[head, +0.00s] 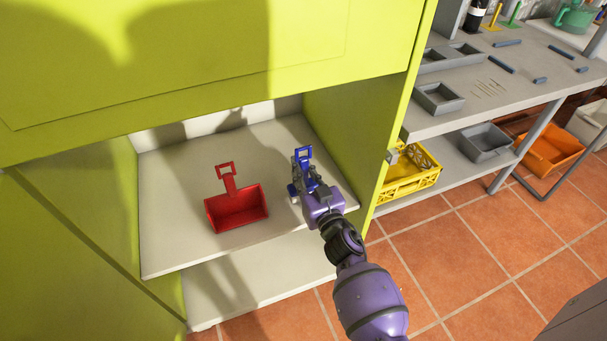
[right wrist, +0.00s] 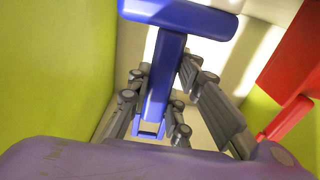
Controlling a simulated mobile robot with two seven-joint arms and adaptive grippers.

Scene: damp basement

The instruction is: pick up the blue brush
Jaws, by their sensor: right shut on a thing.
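The blue brush (head: 305,154) is on the pale shelf (head: 175,215) inside the yellow-green cupboard, at the shelf's right side. Its handle with a square loop shows above my right gripper (head: 304,178) in the head view. In the right wrist view, the blue brush (right wrist: 164,75) runs between the grey fingers of my right gripper (right wrist: 160,100), which is shut on it. The gripper hides part of the brush in the head view, and I cannot tell whether the brush touches the shelf. My left gripper is not in view.
A red dustpan (head: 237,208) lies on the shelf left of the brush, and its red edge shows in the right wrist view (right wrist: 290,60). The cupboard's right wall (head: 360,130) is close to my gripper. A yellow crate (head: 411,172) and a grey rack (head: 470,115) stand to the right.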

